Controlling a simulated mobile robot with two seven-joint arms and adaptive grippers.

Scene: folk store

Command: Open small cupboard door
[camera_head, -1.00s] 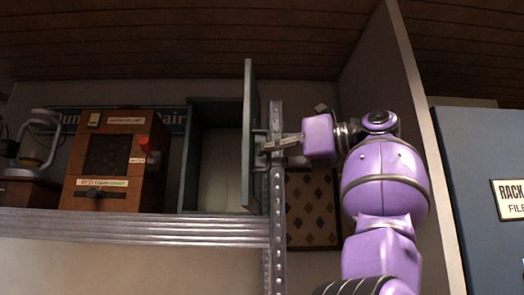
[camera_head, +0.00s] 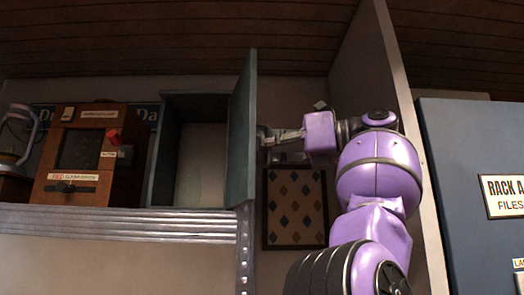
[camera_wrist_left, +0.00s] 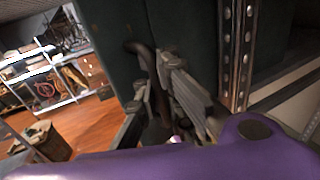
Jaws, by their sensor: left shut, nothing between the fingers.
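The small grey-green cupboard (camera_head: 196,98) stands on a shelf with its front open and a pale interior showing. Its door (camera_head: 243,130) stands open at the right side of the opening, swung out towards me. My left gripper (camera_head: 268,137) is at the door's outer face, to its right, with the fingers shut and empty. In the left wrist view the fingers (camera_wrist_left: 165,105) are close to the dark door panel (camera_wrist_left: 110,35) and a dark curved handle (camera_wrist_left: 142,50). Whether they touch the handle is unclear. My right gripper is not in view.
A wooden box (camera_head: 85,160) with labels stands left of the cupboard. A metal shelf edge (camera_head: 120,220) and perforated post (camera_head: 244,250) lie below. A diamond-patterned panel (camera_head: 295,208) hangs behind my arm. A wall edge (camera_head: 400,130) and blue cabinet (camera_head: 470,180) are to the right.

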